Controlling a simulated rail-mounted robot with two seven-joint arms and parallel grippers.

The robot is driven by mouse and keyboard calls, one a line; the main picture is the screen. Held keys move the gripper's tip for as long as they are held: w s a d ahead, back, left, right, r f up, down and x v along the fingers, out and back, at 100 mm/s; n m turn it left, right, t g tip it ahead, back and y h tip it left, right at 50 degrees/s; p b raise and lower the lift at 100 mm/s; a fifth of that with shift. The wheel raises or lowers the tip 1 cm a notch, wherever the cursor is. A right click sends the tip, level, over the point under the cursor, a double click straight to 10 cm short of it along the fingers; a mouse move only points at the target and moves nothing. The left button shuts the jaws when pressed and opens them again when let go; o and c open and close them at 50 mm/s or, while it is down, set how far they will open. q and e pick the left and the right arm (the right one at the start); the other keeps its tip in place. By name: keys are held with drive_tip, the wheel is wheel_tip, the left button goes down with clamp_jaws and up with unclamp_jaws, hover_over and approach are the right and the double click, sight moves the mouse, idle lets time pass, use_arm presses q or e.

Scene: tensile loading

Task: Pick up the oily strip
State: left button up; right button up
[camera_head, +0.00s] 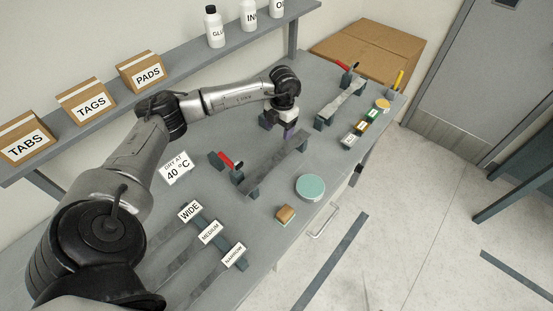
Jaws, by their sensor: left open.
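A long dark grey strip (274,166) lies across low supports at the middle of the bench, with a red-handled clamp (228,162) near its near end. A paler, mottled strip (346,102) rests on similar supports farther back, beside another red-handled part (343,66). No label in view marks a strip as oily, and I cannot tell oil on either surface. My left gripper (279,130) points down near the far end of the middle strip. It is open, with nothing visible between its fingers; the exact gap to the strip is unclear. My right gripper is out of view.
Strips lie at the rack labelled WIDE, MEDIUM and NARROW (211,233). A round teal-topped container (310,187) and a small tan block (285,214) stand near the front edge. Small labelled blocks (360,127) lie farther back. A shelf (190,86) with boxes and bottles overhangs the bench's back.

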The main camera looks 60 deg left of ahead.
sight(276, 159)
use_arm(q)
drive_tip(key=f, duration=0.4)
drive_tip(key=s+f, duration=0.1)
drive_tip(key=f, duration=0.3)
drive_tip(key=d+f, duration=0.1)
drive_tip(key=f, duration=0.3)
drive_tip(key=shift+s+f, duration=0.2)
drive_tip(key=shift+f, duration=0.05)
drive_tip(key=shift+c, duration=0.3)
drive_tip(key=shift+a+r, duration=0.1)
drive_tip(key=shift+r, duration=0.05)
clamp_jaws()
